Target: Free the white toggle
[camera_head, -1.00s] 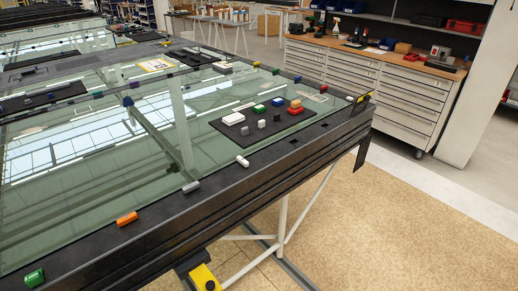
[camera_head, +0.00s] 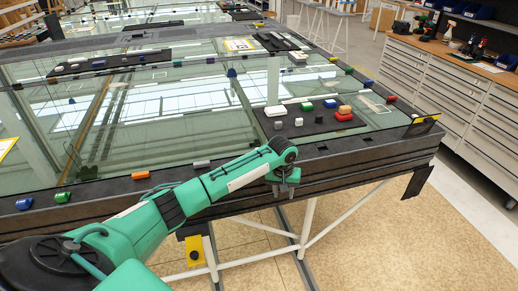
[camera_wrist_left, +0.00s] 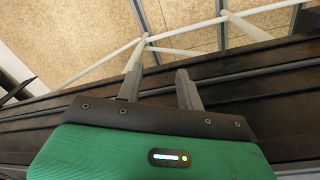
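My left gripper (camera_head: 285,190) hangs at the front side of the black table frame (camera_head: 345,153), beside its near rail. In the left wrist view, its two fingers (camera_wrist_left: 158,88) are apart with nothing between them; the dark frame side and the floor lie beyond. I cannot make out the white toggle on the near rail now; my left arm covers the stretch where a white one showed earlier. A grey toggle (camera_head: 201,164), an orange one (camera_head: 140,175), a green one (camera_head: 62,197) and a blue one (camera_head: 24,203) sit along that rail. My right gripper is not in view.
A black mat (camera_head: 268,125) on the glass holds several small coloured blocks and a white block (camera_head: 275,111). More toggles line the far rail. A yellow tag (camera_head: 195,251) hangs below the near edge. A drawer bench (camera_head: 450,90) stands at right.

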